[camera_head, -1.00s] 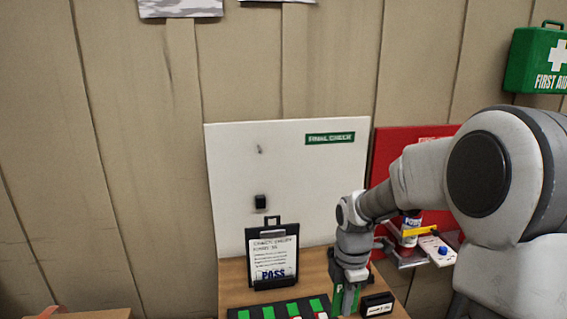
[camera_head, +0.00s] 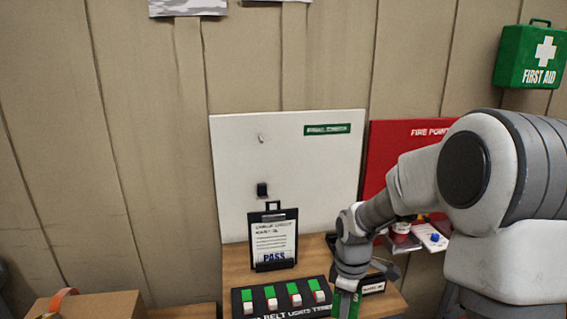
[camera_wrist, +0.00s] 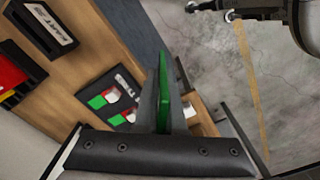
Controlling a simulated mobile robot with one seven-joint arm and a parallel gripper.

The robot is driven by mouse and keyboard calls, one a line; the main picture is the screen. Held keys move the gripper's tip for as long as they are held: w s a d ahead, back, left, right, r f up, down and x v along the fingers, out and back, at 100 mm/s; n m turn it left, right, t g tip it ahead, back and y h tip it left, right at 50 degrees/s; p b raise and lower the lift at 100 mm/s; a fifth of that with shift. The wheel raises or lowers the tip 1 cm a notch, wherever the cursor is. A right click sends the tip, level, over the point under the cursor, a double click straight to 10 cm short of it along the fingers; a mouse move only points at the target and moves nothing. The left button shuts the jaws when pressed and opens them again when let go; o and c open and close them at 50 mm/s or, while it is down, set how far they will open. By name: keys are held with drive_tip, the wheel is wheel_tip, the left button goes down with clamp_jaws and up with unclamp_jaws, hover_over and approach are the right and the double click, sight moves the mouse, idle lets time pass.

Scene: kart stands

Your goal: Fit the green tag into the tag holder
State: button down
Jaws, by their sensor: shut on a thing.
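The green tag (camera_wrist: 165,90) is held between the fingers of my gripper (camera_wrist: 164,75), seen almost edge-on in the wrist view. In the head view a green strip of the tag (camera_head: 354,304) shows below my wrist, and the fingers (camera_head: 345,298) are mostly hidden. A black block with a slot and a white label, which looks like the tag holder (camera_head: 373,284), stands on the table just right of my wrist, partly covered by it. In the wrist view the holder (camera_wrist: 42,28) is at the upper left, apart from the tag.
A black switch panel (camera_head: 284,308) with green and white rockers lies left of my gripper. A clipboard marked PASS (camera_head: 273,240) stands behind it against the white board (camera_head: 235,150). A red fire point board (camera_head: 395,150) is behind my arm. The wooden table (camera_head: 235,262) has bare patches.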

wheel_tip(320, 180, down, 3)
drive_tip(key=m, duration=0.6)
drive_tip(key=shift+s+d, duration=0.1)
drive_tip(key=shift+s, duration=0.05)
drive_tip(key=f+m, duration=0.1)
drive_tip(key=m, duration=0.1)
drive_tip(key=f+m, duration=0.1)
drive_tip(key=m, duration=0.1)
drive_tip(key=f+m, duration=0.1)
drive_tip(key=m, duration=0.1)
drive_tip(key=shift+s+m, duration=0.25)
drive_tip(key=shift+m, duration=0.15)
drive_tip(key=shift+r, duration=0.1)
